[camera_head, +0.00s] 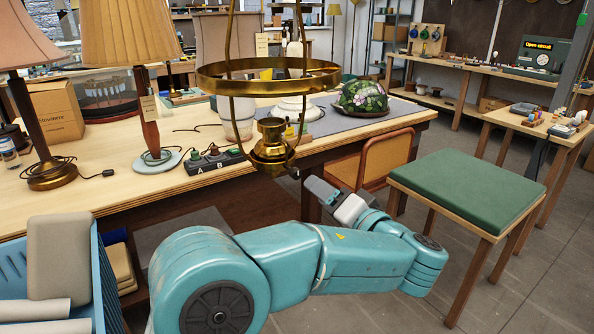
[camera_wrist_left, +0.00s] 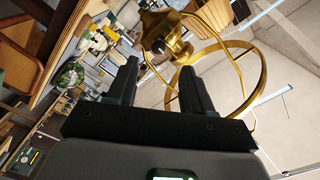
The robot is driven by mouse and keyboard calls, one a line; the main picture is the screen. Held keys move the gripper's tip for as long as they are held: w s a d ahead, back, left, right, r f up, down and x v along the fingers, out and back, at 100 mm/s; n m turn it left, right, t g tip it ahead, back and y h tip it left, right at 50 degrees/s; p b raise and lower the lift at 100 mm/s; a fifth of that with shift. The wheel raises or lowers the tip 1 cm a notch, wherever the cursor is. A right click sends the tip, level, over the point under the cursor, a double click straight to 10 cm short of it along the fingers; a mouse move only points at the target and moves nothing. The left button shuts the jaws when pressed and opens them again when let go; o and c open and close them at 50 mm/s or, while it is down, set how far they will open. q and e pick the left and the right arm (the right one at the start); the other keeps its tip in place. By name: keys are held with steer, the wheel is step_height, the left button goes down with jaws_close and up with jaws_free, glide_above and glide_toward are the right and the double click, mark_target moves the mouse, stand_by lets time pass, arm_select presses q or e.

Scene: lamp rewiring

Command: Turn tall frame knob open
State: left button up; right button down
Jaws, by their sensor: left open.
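The tall brass frame (camera_head: 268,76) hangs in the middle of the head view, with a wide ring and a brass burner or socket (camera_head: 271,143) low inside it. A small dark knob (camera_head: 293,173) shows at the socket's lower right. My left gripper (camera_head: 306,180) is just right of and below it. In the left wrist view the frame (camera_wrist_left: 240,85) fills the upper right, and the dark knob (camera_wrist_left: 158,46) is beyond the open, empty fingers (camera_wrist_left: 163,68), roughly in line with the gap. My right gripper is not in view.
The workbench (camera_head: 120,190) behind the frame holds table lamps (camera_head: 133,45), a black power strip (camera_head: 214,160) and a flowered glass shade (camera_head: 362,97). A green-topped stool (camera_head: 468,188) stands right. A blue crate (camera_head: 102,285) is at lower left.

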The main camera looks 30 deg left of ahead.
mark_target(298, 175)
arm_select(q)
steer(key=p+x, duration=0.1)
steer(key=x, duration=0.7)
steer(key=shift+w+a, duration=0.1)
steer(key=shift+a, duration=0.25)
steer(key=shift+w+a+p, duration=0.3)
steer(key=shift+w+a, duration=0.05)
steer(key=shift+a, duration=0.15)
jaws_close()
